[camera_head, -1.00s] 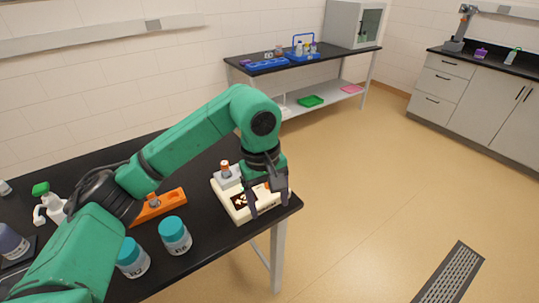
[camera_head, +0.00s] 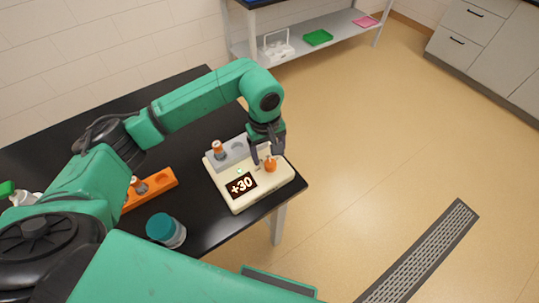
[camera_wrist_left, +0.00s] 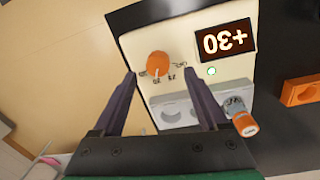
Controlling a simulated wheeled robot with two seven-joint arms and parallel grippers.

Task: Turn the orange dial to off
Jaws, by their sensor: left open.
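The orange dial (camera_head: 270,165) sits on top of a cream device (camera_head: 238,198) near the table's right corner. The device's display (camera_head: 241,186) reads +30. My left gripper (camera_head: 264,158) is open just above the dial, pointing down. In the left wrist view the dial (camera_wrist_left: 158,64) shows ahead of the gap between the open fingers (camera_wrist_left: 160,78), with small dark marks around its near side. The fingers look apart from the dial; their exact height over it is hard to tell. My right gripper is not in view.
A grey holder (camera_head: 235,150) with an orange-capped vial (camera_head: 218,149) stands at the device's back edge. An orange rack (camera_head: 160,188) and a teal-lidded jar (camera_head: 166,230) are to the left. The black table (camera_head: 205,215) ends just right of the device.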

